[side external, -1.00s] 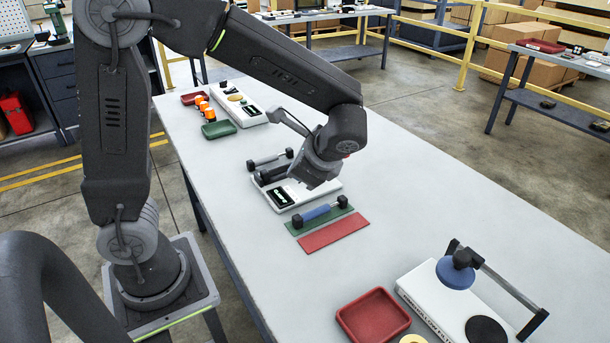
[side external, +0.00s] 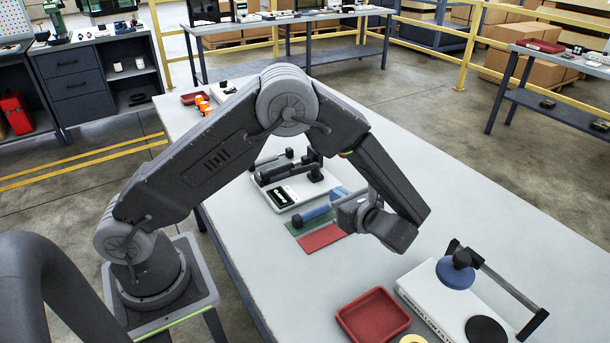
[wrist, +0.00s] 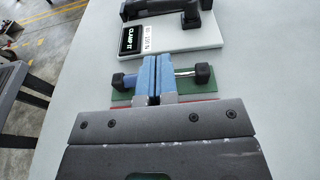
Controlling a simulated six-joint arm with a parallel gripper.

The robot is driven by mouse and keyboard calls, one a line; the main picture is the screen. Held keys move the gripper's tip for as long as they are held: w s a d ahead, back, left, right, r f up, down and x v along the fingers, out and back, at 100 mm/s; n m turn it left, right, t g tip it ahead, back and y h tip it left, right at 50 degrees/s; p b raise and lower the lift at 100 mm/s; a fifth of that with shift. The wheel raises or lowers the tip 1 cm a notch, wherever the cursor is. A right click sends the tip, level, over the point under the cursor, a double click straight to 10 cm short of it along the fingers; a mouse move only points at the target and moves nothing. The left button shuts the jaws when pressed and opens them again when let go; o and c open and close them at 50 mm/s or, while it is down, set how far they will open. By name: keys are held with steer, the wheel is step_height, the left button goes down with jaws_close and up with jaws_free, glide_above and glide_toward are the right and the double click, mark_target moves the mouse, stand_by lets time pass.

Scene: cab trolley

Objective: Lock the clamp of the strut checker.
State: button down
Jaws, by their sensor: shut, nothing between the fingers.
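The strut checker (side external: 306,194) is a white base with a dark display (side external: 283,196) reading "CLAMP IT" in the wrist view. Its dark clamp bar (side external: 290,170) lies low across the base between black blocks; I cannot tell whether it is locked. The checker also shows at the top of the wrist view (wrist: 180,36). My gripper (wrist: 158,60) is shut and empty, its blue fingers pointing toward the checker but apart from it. In the side view the blue fingertips (side external: 340,192) are near a blue strut with black ends (side external: 317,213). The fingers hide part of that strut.
The strut lies at a green mat (side external: 296,229), with a red mat (side external: 321,238) beside it. A red tray (side external: 373,315) and a white device with a blue disc and grey bar (side external: 430,290) stand nearer the camera. The table's right side is clear.

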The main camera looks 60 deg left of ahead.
mark_target(296, 171)
steer(key=shift+a, duration=0.1)
steer(key=a+f, duration=0.1)
steer(key=a, duration=0.8)
steer(key=a+f, duration=0.1)
steer(key=a, duration=0.3)
steer(key=shift+s+a+f, duration=0.1)
steer(key=shift+a+f, duration=0.2)
steer(key=shift+f, duration=0.05)
steer(key=shift+s+a+m+t, duration=0.25)
steer(key=shift+m+t, duration=0.25)
steer(key=shift+t, duration=0.2)
steer(key=shift+s+a+m+t+h, duration=0.15)
steer(key=shift+a+m+t, duration=0.15)
steer(key=shift+m+t, duration=0.35)
steer(key=shift+s+a+m+t+h, duration=0.15)
steer(key=shift+a+m+t, duration=0.1)
steer(key=shift+m+t, duration=0.4)
steer(key=shift+a+m+t+h, duration=0.3)
steer(key=shift+a+m+t, duration=0.3)
steer(key=shift+t, duration=0.6)
steer(key=shift+w+a, duration=0.15)
steer(key=shift+a, duration=0.95)
steer(key=shift+w+a, duration=0.3)
steer(key=shift+a, duration=0.4)
